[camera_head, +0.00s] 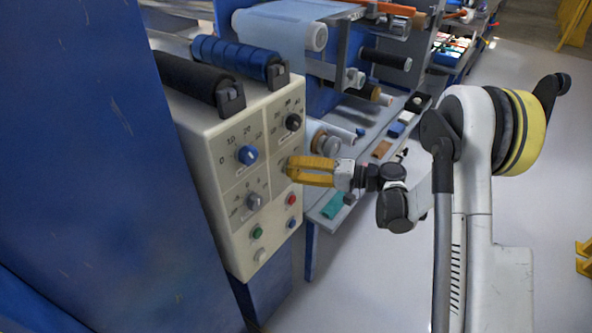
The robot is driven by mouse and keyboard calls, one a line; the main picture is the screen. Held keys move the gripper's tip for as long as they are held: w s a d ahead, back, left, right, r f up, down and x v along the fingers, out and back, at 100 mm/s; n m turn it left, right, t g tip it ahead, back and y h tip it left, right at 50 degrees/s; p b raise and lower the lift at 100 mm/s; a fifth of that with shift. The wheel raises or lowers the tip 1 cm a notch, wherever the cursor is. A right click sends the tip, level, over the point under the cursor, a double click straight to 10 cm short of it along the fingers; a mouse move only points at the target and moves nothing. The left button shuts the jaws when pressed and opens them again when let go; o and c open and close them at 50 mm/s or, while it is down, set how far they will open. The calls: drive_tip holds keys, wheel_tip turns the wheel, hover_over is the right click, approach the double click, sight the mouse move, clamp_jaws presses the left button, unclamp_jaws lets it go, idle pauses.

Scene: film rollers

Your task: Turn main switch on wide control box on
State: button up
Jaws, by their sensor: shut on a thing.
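The wide control box (218,147) is a cream-coloured box at the left of the head view, its front panel facing right. The panel has a blue knob (248,155), a black knob (293,121), a grey knob (253,201), a green button (257,232) and red buttons (292,200). My gripper (290,168), with yellow fingers, reaches in from the right and is shut at the panel, below the black knob. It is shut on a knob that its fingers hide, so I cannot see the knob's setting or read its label.
Two rollers, one black (190,78) and one blue (235,56), lie on top of the box. A blue machine wall (95,150) stands at the left. A grey shelf (345,185) with small items runs behind my gripper. The floor at the right is largely clear.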

drive_tip(key=o, duration=1.2)
drive_tip(key=shift+c, duration=0.2)
drive_tip(key=v, duration=1.2)
drive_tip(key=shift+a+r, duration=0.1)
